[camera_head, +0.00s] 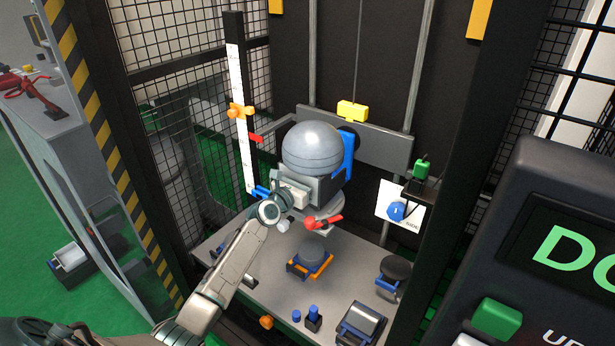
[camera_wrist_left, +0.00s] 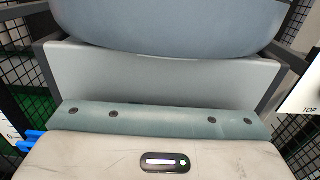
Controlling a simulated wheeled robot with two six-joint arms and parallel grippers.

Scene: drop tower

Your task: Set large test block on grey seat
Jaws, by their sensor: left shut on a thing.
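The large test block (camera_head: 312,150) is a grey dome on a boxy grey base, upright in the middle of the drop tower. My left gripper (camera_head: 303,190) reaches it from the front left and is shut on its base. In the left wrist view the block's pale front face (camera_wrist_left: 160,75) and dome (camera_wrist_left: 170,25) fill the space ahead, with dark fingers at both sides. A grey round plate (camera_head: 325,213), possibly the grey seat, shows just below the block, beside a red lever (camera_head: 322,221). The block hides most of it; I cannot tell whether they touch. My right gripper is out of view.
A blue bracket (camera_head: 348,150) and grey crossbar (camera_head: 385,147) stand behind the block. A round dark pad on an orange-blue base (camera_head: 310,262) sits on the bench below. A ruled post (camera_head: 240,120) stands left; a display box (camera_head: 550,240) blocks the right.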

